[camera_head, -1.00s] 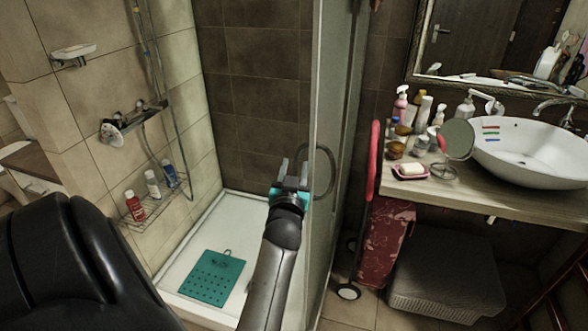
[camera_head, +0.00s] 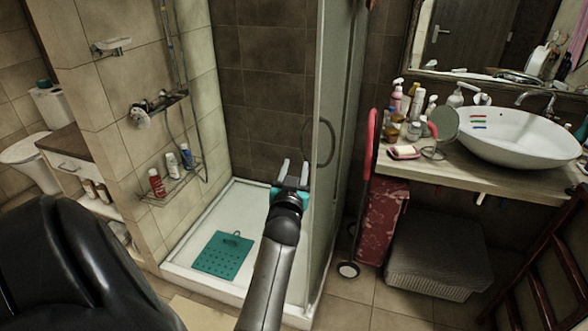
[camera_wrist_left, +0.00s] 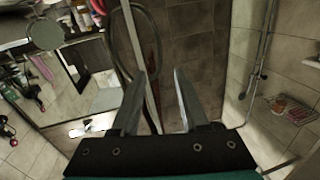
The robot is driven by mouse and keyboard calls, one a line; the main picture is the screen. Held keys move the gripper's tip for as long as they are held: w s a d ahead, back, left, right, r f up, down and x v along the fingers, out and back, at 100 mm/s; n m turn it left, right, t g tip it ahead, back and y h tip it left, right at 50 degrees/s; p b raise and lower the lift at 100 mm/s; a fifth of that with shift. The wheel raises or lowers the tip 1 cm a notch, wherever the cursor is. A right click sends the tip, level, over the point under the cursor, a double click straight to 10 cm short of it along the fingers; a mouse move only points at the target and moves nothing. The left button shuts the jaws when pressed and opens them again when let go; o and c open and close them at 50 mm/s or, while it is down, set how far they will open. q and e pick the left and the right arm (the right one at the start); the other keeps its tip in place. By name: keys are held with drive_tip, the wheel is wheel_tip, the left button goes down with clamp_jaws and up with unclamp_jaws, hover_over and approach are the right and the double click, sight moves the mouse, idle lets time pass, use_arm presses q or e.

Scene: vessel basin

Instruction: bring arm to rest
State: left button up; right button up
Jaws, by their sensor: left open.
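My left gripper (camera_head: 294,174) is open, with nothing between its two grey fingers. It is raised in front of the shower, just left of the glass door's edge and its curved handle (camera_head: 320,142) in the head view. My dark left arm reaches up to it from the bottom of the picture. In the left wrist view the open fingers (camera_wrist_left: 160,82) point away into the room, with the door handle (camera_wrist_left: 116,45) close by on the left. I cannot tell the exact gap to the door. My right gripper is not in view.
The glass shower door (camera_head: 338,150) stands close to my gripper. A white shower tray (camera_head: 205,285) with a green mat (camera_head: 222,256) lies below. A wire rack (camera_head: 172,190) holds bottles. On the right are a basin (camera_head: 515,137), a wooden counter (camera_head: 470,178) and a wicker basket (camera_head: 437,260).

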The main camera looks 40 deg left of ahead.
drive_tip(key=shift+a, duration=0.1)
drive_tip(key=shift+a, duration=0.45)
